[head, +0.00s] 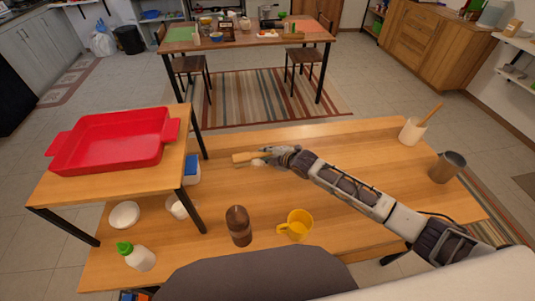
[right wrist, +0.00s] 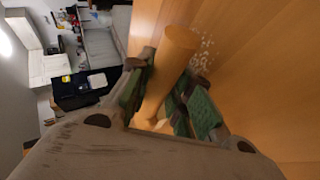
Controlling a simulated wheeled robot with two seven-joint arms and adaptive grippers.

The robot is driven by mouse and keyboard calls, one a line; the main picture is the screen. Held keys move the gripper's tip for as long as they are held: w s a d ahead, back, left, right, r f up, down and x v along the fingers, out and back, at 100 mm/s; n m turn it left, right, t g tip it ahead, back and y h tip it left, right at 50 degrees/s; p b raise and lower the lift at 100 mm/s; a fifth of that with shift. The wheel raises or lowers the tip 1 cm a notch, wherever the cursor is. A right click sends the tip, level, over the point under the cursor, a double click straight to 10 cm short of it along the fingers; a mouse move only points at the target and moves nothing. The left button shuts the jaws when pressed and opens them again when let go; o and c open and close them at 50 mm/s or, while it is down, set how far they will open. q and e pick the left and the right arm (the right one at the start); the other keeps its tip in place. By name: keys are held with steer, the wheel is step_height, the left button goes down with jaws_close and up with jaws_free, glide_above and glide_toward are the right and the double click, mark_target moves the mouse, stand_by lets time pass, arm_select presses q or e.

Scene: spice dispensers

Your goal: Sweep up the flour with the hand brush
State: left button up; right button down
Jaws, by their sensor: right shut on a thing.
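My right gripper (head: 268,158) reaches in from the right, low over the middle of the wooden table. It is shut on the hand brush (head: 243,157), whose pale wooden handle sticks out to the left. In the right wrist view the brush handle (right wrist: 178,45) lies between the green finger pads (right wrist: 160,95). The brush's bristles are not clearly visible. Flour (right wrist: 203,50) shows in the right wrist view as scattered white specks on the wood beside the handle's end. In the head view I cannot clearly make out the flour. My left gripper is not in view.
A brown-capped jar (head: 239,226) and a yellow mug (head: 296,225) stand at the table's front. A white bowl (head: 124,215) and a green-capped bottle (head: 136,256) are at left, below a raised shelf with a red tray (head: 112,140). A brown cup (head: 447,167) stands right.

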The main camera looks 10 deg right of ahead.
steer(key=shift+f, duration=0.4)
stand_by(0.4)
steer(key=shift+d+p, duration=0.4)
steer(key=shift+d, duration=1.5)
steer(key=shift+d+p, duration=0.5)
steer(key=shift+d, duration=1.25)
steer(key=shift+d, duration=0.1)
